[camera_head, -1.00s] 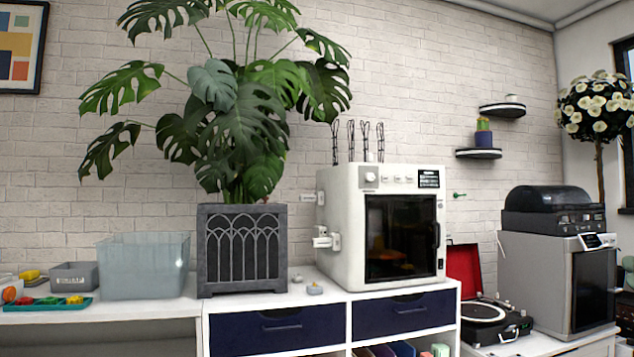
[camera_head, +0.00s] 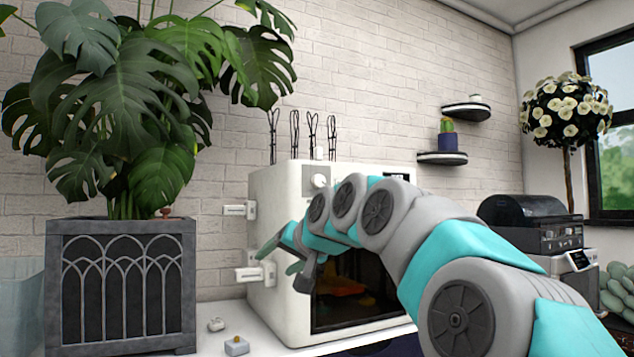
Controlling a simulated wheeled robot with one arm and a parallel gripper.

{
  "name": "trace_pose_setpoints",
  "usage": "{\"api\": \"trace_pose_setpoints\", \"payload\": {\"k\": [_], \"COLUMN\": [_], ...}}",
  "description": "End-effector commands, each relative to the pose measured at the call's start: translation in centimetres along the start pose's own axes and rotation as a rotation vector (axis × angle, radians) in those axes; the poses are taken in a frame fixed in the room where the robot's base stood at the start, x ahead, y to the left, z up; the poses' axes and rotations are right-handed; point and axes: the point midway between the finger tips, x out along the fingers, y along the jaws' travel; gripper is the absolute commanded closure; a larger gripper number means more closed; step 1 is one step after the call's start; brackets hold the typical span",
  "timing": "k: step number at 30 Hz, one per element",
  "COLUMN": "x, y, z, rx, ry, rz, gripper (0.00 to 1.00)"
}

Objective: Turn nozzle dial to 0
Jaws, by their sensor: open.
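The white 3D printer (camera_head: 277,205) stands on the white cabinet, with a dark front door window (camera_head: 340,305) at its lower front. A round white dial (camera_head: 319,181) sits on a grey plate at the upper left of its front; its markings are too small to read. My arm covers much of the front panel to the right of the dial, including most of the display. My gripper (camera_head: 281,259) is open and empty in front of the printer's left front edge, lower than the dial and to its left, apart from it.
A large leafy plant in a grey planter (camera_head: 120,224) stands to the left. Spool holders (camera_head: 240,210) stick out from the printer's left side. Two small items, one a grey block (camera_head: 236,345), lie on the cabinet. A dark-lidded machine (camera_head: 530,220) stands at the right.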

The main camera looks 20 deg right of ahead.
Motion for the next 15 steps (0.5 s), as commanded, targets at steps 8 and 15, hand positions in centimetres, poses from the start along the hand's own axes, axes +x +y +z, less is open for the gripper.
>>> {"api": "trace_pose_setpoints", "payload": {"k": [8, 15], "x": [-5.2, -7.4], "y": [2.0, 3.1], "z": [-15.6, -19.6], "rx": [0.142, 0.18], "ry": [0.355, 0.461], "rz": [-0.079, -0.098], "gripper": [0.3, 0.3]}}
